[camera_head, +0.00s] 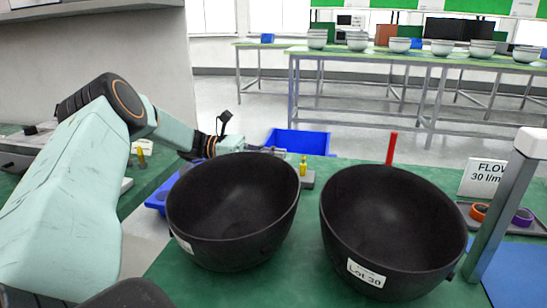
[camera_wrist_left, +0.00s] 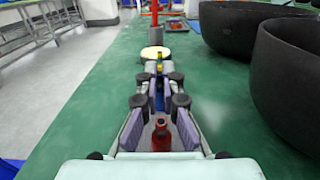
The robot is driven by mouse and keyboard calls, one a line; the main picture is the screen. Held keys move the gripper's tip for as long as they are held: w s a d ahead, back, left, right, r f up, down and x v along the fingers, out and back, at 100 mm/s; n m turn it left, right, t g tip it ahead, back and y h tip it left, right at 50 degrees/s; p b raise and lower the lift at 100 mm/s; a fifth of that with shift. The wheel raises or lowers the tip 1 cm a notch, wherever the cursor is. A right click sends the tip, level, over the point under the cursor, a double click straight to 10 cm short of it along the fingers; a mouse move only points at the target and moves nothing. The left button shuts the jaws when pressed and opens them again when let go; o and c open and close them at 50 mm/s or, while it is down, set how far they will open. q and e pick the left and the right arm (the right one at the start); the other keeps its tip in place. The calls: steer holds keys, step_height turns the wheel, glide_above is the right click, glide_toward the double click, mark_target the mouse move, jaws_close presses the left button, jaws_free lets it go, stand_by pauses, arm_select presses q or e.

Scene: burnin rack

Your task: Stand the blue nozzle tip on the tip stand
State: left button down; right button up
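My left gripper (camera_head: 268,150) reaches in behind the left black bowl, partly hidden by it. In the left wrist view the left gripper (camera_wrist_left: 160,78) is open, its two fingers apart. Between them a small blue piece (camera_wrist_left: 160,101), likely the blue nozzle tip, shows in the middle; I see no finger closed on it. A red nozzle tip (camera_wrist_left: 160,135) stands nearer the wrist and a yellow one (camera_wrist_left: 159,67) beyond. The yellow tip (camera_head: 303,166) also shows in the head view, upright by a grey block (camera_head: 307,181). I cannot clearly identify the tip stand. My right gripper is out of view.
The left bowl (camera_head: 233,210) and right bowl (camera_head: 394,230) fill the near green bench. A cream disc (camera_wrist_left: 155,52) and a red post (camera_wrist_left: 154,12) lie farther along. A blue bin (camera_head: 298,141) is behind. Bare bench (camera_wrist_left: 85,110) shows left of the gripper.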

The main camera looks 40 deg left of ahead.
arm_select(q)
steer(key=shift+s, duration=0.1)
steer(key=shift+f, duration=0.1)
steer(key=c, duration=1.8)
jaws_free()
steer(key=shift+f, duration=0.15)
steer(key=shift+o, duration=1.4)
steer(key=shift+r, duration=0.35)
steer(key=v, duration=0.6)
steer(key=shift+a+f, duration=0.15)
steer(key=shift+a, duration=0.2)
steer(key=shift+s+a, duration=0.3)
steer(key=shift+s, duration=0.05)
